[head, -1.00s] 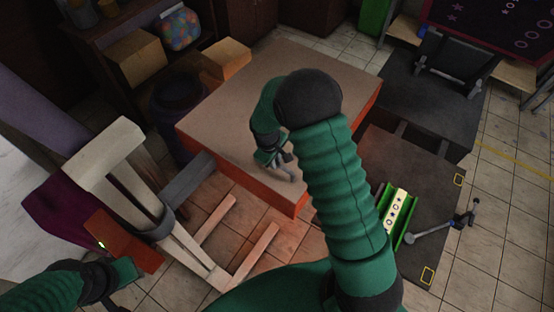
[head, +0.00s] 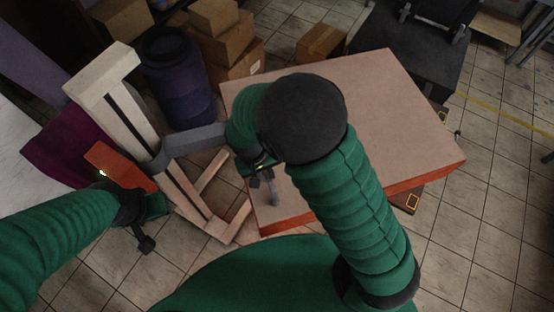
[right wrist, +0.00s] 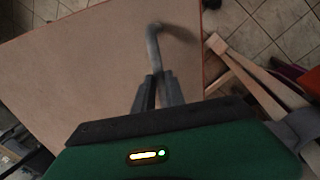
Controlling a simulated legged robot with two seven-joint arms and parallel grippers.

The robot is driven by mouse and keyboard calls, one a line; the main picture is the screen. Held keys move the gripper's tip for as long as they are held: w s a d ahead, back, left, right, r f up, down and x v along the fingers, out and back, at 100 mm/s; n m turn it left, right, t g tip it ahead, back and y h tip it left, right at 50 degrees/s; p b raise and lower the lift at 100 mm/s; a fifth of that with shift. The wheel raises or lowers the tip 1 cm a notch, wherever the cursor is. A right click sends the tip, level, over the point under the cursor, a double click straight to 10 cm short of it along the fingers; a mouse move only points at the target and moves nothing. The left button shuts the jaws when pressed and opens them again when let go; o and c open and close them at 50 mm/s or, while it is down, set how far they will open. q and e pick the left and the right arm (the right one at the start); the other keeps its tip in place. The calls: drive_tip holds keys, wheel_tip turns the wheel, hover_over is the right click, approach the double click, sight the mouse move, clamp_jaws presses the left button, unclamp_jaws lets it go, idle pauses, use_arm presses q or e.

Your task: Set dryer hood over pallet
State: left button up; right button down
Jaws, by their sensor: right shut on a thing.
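The dryer hood (head: 355,110) is a wide flat tan box with orange-red sides. My right gripper (head: 266,178) is shut on its grey handle (head: 273,196) near the hood's left corner. The right wrist view shows the fingers (right wrist: 156,90) closed at the handle (right wrist: 153,45) on the tan top (right wrist: 80,65). The dark pallet (head: 408,205) shows only at the hood's right edge, with a yellow corner mark; the hood hides the rest. I cannot tell whether the hood touches it. My left gripper (head: 143,236) hangs apart, at the left; its finger opening is unclear.
A pale wooden frame (head: 125,105) stands left of the hood, close to it. A dark purple barrel (head: 177,85) and several cardboard boxes (head: 225,45) stand behind. A dark table (head: 400,50) is at the back. Tiled floor is clear on the right.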

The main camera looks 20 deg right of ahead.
drive_tip(key=shift+s+a+r, duration=0.1)
drive_tip(key=shift+s+r, duration=0.05)
drive_tip(key=shift+m, duration=0.3)
drive_tip(key=shift+s+f, duration=0.2)
drive_tip(key=shift+s, duration=0.05)
use_arm(q)
drive_tip(key=shift+w+d, duration=0.55)
drive_tip(key=shift+d, duration=0.35)
drive_tip(key=shift+a, duration=0.1)
use_arm(e)
drive_tip(key=shift+s, duration=0.1)
